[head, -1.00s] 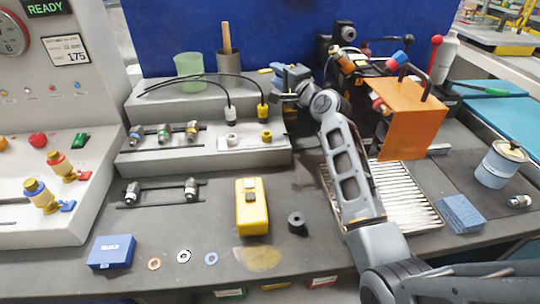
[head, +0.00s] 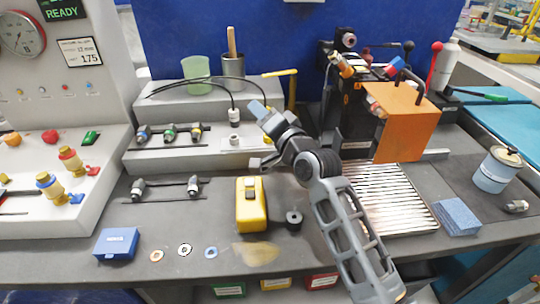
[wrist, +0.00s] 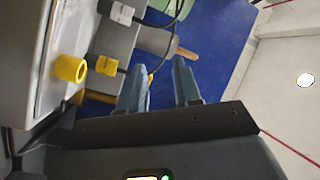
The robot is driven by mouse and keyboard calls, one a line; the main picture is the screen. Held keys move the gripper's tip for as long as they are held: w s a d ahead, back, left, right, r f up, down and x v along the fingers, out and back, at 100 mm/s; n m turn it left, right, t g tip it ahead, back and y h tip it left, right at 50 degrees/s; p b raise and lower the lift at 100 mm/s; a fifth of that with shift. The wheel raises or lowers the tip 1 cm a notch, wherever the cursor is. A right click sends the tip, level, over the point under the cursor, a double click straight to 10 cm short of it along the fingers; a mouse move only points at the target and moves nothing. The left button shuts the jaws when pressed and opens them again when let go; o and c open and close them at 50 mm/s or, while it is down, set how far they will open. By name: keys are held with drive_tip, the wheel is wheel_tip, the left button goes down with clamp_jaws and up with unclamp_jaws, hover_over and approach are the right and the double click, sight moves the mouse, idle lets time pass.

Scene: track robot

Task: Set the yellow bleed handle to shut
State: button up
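A yellow bar (head: 293,92), which looks like the bleed handle, stands upright behind my gripper in the head view, with a short arm bent left at its top. In the wrist view, a yellow bar (wrist: 98,97) runs up to the left finger and is partly hidden by it. I cannot tell whether they touch. My gripper (head: 258,108) is above the grey block, in front of the bar and to its left. In the wrist view the fingers of my gripper (wrist: 160,85) are apart with nothing between them.
A yellow socket (wrist: 70,68) and a yellow cable plug (wrist: 106,65) are close beside my gripper. Black cables arch over the grey block (head: 175,158). A grey cup with a wooden handle (head: 233,65) stands behind. An orange plate (head: 405,120) is at right.

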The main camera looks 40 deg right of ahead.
drive_tip(key=s+a+f+n, duration=0.2)
drive_tip(key=s+a+f, duration=0.2)
drive_tip(key=s, duration=0.4)
drive_tip(key=shift+s+a+f, duration=0.25)
drive_tip(key=shift+a+f, duration=0.15)
drive_tip(key=shift+a, duration=0.1)
drive_tip(key=shift+w, duration=0.1)
